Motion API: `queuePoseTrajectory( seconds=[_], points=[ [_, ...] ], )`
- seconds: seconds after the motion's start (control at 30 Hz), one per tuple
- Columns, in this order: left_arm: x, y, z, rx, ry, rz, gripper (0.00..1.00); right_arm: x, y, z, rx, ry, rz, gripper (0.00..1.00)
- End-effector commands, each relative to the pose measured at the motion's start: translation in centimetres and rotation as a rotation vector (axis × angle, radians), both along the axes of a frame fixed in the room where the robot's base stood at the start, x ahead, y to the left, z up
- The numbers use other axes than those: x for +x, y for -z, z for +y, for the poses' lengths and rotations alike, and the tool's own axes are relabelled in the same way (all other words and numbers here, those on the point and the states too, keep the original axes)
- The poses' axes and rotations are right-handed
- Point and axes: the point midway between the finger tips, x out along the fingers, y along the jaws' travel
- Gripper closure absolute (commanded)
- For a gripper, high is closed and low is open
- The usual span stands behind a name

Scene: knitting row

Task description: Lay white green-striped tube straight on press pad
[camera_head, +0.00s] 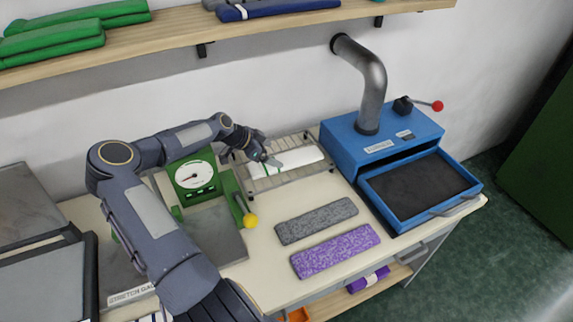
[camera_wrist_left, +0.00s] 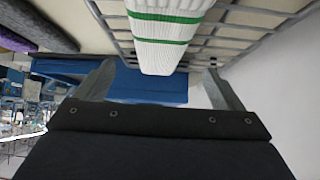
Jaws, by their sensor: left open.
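The white green-striped tube (camera_head: 298,158) lies on a wire rack (camera_head: 290,181) at the back of the table. In the left wrist view the tube (camera_wrist_left: 165,45) shows its ribbed white knit and green bands, roughly midway between my fingers. My left gripper (camera_head: 270,163) is over the tube's left end, partly covering it. In the wrist view the gripper (camera_wrist_left: 160,85) has its fingers spread wide on either side of the tube, not closed on it. The dark press pad (camera_head: 420,188) lies bare in the pulled-out drawer of the blue press (camera_head: 375,150). My right gripper is not seen.
A grey knit piece (camera_head: 316,221) and a purple one (camera_head: 335,250) lie on the table in front of the rack. A green dial gauge (camera_head: 195,175) with a yellow-knobbed lever stands left of the rack. A metal pipe (camera_head: 370,85) rises from the press. A shelf (camera_head: 190,27) hangs above.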

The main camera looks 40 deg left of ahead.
Motion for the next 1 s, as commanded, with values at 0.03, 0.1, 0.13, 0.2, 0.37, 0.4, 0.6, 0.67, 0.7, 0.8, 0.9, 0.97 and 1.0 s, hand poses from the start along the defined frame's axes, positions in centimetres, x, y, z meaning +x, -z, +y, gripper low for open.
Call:
queuePoseTrajectory(
  seconds=[0.03, 0.1, 0.13, 0.2, 0.37, 0.4, 0.6, 0.67, 0.7, 0.8, 0.9, 0.97, 1.0],
  points=[
    [0.2, 0.3, -0.1, -0.001, -0.001, 0.0, 0.11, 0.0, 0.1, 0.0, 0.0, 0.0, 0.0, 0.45],
    [0.5, 0.8, -0.3, -0.001, 0.0, 0.002, 0.11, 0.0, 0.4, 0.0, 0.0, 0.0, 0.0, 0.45],
    [0.8, 1.1, -0.5, -0.001, 0.0, 0.002, 0.11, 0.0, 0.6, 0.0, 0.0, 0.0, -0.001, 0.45],
    [1.5, 2.0, -0.9, -0.002, 0.001, 0.001, 0.11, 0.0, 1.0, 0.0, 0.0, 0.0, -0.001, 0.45],
    [3.2, 3.7, -1.8, -0.002, 0.0, 0.0, 0.11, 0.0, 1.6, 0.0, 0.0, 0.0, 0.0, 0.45],
    [3.4, 4.0, -1.9, 0.0, -0.001, 0.001, 0.11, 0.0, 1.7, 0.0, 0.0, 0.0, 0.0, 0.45],
    [3.9, 4.5, -2.2, 0.0, -0.003, 0.002, 0.11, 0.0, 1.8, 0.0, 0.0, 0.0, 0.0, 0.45],
    [3.9, 4.5, -2.2, 0.0, -0.003, 0.002, 0.11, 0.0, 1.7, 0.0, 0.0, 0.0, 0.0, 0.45],
    [3.9, 4.5, -2.2, 0.0, -0.003, 0.002, 0.11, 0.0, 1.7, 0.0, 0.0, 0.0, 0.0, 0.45],
    [3.9, 4.5, -2.2, 0.0, -0.003, 0.002, 0.17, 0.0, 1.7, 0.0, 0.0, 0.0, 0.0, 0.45],
    [3.9, 4.5, -2.2, 0.0, -0.002, 0.002, 0.31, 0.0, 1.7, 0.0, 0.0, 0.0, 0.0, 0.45],
    [3.9, 4.4, -2.2, 0.0, -0.002, 0.002, 0.38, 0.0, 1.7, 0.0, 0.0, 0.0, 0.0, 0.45],
    [3.9, 4.4, -2.2, 0.0, -0.002, 0.002, 0.44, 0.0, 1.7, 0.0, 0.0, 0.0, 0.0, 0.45]
  ],
)
